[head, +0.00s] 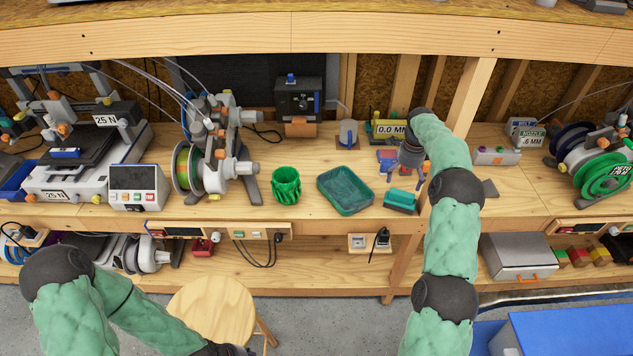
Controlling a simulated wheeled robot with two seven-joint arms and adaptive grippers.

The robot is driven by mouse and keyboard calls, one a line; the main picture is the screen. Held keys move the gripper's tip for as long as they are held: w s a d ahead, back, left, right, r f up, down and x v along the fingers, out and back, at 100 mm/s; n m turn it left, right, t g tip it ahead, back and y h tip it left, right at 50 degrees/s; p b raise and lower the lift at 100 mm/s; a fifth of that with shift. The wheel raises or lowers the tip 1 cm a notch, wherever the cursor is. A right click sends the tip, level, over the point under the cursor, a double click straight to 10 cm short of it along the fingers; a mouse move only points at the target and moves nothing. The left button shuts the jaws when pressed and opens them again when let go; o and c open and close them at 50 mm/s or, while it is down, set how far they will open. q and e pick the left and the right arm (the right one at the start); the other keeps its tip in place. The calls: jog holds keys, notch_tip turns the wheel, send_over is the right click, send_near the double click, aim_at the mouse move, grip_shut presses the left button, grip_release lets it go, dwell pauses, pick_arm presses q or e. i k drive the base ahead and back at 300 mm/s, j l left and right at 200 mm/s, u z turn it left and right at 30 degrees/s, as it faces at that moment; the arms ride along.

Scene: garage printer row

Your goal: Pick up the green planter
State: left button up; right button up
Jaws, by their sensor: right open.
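The green planter (286,185) is a ribbed, open-topped cup. It stands upright on the wooden bench near its front edge, left of a dark green tray (345,191). My right gripper (411,160) is over the bench to the right of the tray, well apart from the planter. It is open and points down, partly hidden by its own wrist and arm. My left arm crosses the lower left corner, and its gripper is outside the picture.
A spool machine (207,150) stands close left of the planter. A green-topped block (401,201) and a blue and red item (387,160) lie near my right gripper. A shelf (300,35) overhangs the bench. A round stool (212,308) stands in front.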

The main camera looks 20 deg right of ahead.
aim_at(287, 187)
jog(key=j+u, duration=0.6)
jog(key=u, duration=0.15)
